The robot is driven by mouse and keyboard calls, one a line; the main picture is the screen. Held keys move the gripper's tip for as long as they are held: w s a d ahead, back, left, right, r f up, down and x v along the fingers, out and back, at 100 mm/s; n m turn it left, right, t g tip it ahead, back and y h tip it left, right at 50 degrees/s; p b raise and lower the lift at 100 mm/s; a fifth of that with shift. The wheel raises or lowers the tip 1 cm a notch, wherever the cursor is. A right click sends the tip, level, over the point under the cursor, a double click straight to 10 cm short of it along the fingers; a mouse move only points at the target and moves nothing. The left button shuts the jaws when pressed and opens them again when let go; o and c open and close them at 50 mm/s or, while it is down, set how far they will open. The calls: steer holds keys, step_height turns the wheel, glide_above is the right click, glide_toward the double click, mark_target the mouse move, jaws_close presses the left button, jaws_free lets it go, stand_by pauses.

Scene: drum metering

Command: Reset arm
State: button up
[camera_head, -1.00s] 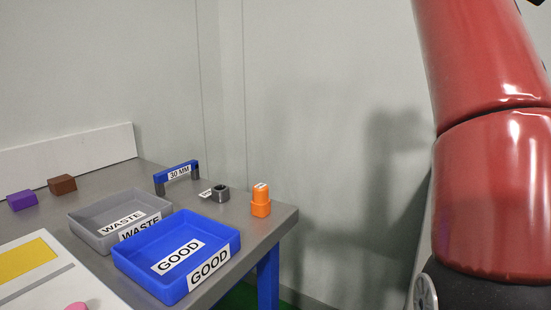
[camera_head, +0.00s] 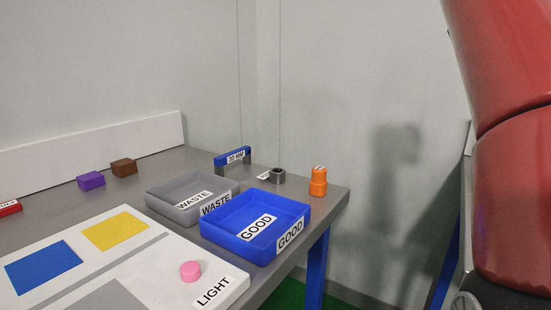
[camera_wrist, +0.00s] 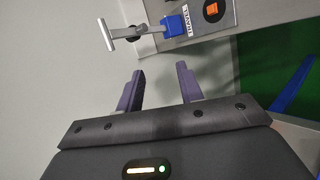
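My gripper (camera_wrist: 158,92) shows in the wrist view with its two dark fingers apart and nothing between them. It is out of the head view, where only the red links of my arm show at the right. In the wrist view, a grey T-shaped handle on a blue block (camera_wrist: 175,25) with a label stands beyond the fingers, apart from them. An orange button (camera_wrist: 212,9) on a dark base is beside it.
In the head view, a grey WASTE tray (camera_head: 160,201), a blue GOOD tray (camera_head: 232,250), a blue gauge arch (camera_head: 232,157), a grey ring (camera_head: 278,175) and an orange piece (camera_head: 318,182) stand on the grey table (camera_head: 120,190). A white board (camera_head: 170,270) holds a pink disc (camera_head: 190,271).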

steer(key=s+a+f+m+y, duration=0.3)
steer(key=s+a+f, duration=0.2)
steer(key=f, duration=0.9)
steer(key=s+a+f+m+y, duration=0.2)
steer(key=s+a+f, duration=0.3)
steer(key=f, duration=0.9)
steer(key=s+a+f+m+y, duration=0.3)
steer(key=a+f, duration=0.5)
steer(key=f, duration=0.6)
steer(key=s+y, duration=0.1)
steer(key=s, duration=0.1)
steer(key=shift+s+f+m, duration=0.3)
steer(key=shift+s, duration=0.1)
